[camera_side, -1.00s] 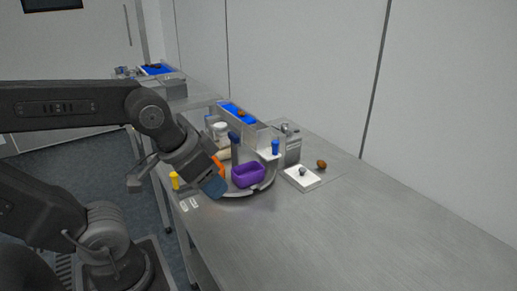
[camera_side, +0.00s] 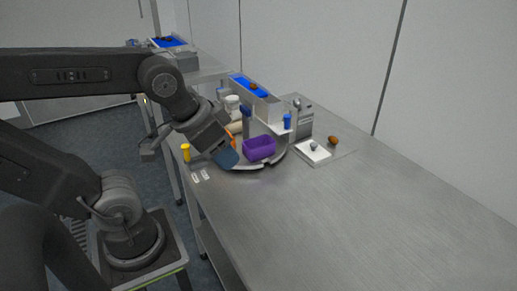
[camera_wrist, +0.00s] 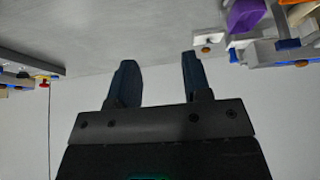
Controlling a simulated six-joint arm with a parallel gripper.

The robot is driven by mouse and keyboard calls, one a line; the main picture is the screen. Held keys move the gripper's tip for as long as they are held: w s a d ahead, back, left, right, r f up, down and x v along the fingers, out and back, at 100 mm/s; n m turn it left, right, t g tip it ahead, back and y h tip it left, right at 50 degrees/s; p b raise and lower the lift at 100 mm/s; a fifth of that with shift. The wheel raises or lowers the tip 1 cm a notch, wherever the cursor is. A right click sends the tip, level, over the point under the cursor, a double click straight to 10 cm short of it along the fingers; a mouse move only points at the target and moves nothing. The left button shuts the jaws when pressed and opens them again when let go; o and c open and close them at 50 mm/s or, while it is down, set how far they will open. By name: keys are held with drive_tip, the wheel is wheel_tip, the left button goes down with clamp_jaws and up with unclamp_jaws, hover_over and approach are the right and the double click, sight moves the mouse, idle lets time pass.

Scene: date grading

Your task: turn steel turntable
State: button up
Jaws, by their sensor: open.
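The steel turntable (camera_side: 268,164) is a low grey disc on the metal table, with its curved front rim showing. A purple tray (camera_side: 260,148) sits on it; a purple tray also shows at the top right of the wrist view (camera_wrist: 245,15). My gripper (camera_side: 228,157) is at the turntable's left front edge, left of the purple tray. One blue finger shows in the side view; I cannot tell whether it touches the turntable. In the wrist view my gripper (camera_wrist: 158,78) has its two dark blue fingers apart, with nothing between them. The turntable's left part is hidden behind my gripper.
A yellow post (camera_side: 186,152) stands left of the gripper, and a blue-topped post (camera_side: 246,120) behind the tray. A blue-lined channel (camera_side: 249,87) is further back. A white pad (camera_side: 313,153) and a brown date (camera_side: 333,141) lie to the right. The front right table is clear.

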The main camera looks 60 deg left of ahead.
wheel_tip(320, 180, up, 5)
drive_tip(key=n+g, duration=0.6)
drive_tip(key=n, duration=1.2)
hover_over(245, 107)
wheel_tip(245, 107, down, 13)
drive_tip(key=shift+f, duration=0.1)
clamp_jaws()
